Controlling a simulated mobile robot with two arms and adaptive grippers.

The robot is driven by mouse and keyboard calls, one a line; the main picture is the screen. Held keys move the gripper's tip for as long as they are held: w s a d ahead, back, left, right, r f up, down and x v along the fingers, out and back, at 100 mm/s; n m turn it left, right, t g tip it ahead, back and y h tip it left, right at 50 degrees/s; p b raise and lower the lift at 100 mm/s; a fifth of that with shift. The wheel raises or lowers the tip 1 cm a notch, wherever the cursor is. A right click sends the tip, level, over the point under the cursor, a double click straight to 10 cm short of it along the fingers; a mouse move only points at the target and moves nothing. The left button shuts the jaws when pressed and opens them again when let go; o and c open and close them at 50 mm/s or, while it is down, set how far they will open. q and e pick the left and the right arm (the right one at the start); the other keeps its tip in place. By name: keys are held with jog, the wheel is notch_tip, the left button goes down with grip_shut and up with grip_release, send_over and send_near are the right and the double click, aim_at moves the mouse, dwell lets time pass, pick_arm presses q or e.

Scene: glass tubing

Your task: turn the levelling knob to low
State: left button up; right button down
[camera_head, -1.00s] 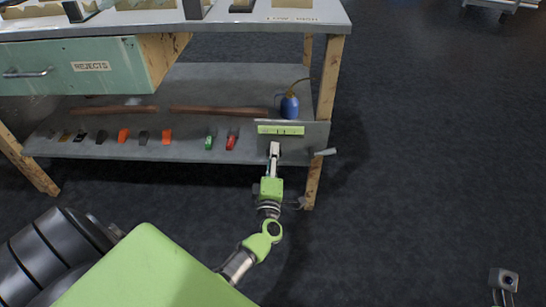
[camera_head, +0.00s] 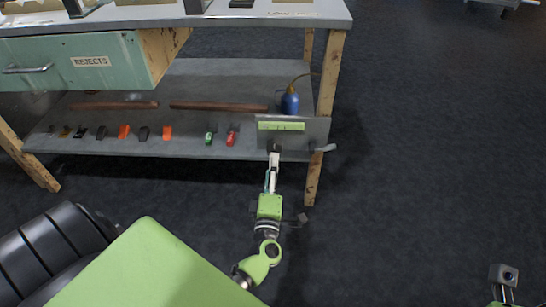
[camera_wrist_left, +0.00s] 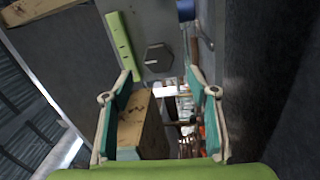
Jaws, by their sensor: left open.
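The knob (camera_wrist_left: 158,57) is a dark, six-sided piece on the grey panel at the bench's lower right, beside a light green strip (camera_wrist_left: 123,47). In the head view the knob (camera_head: 276,146) is small and dark, just beyond my fingertips, and its setting cannot be read. My left gripper (camera_head: 273,156) reaches up toward the panel (camera_head: 312,129) from below. In the left wrist view the gripper (camera_wrist_left: 160,84) is open and empty, its fingers spread to either side below the knob. I see no contact with the knob. My right gripper is out of the picture.
A grey handle (camera_head: 326,148) sticks out at the panel's right edge, by a wooden leg (camera_head: 325,105). A blue bottle (camera_head: 290,102) stands behind the panel. Several small coloured pieces and two brown rods (camera_head: 218,106) lie on the lower shelf (camera_head: 190,85). Floor to the right is clear.

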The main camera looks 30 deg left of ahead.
pick_arm(q)
jog(key=v, duration=0.5)
jog(key=shift+s+d, duration=0.15)
jog(key=shift+s, duration=0.05)
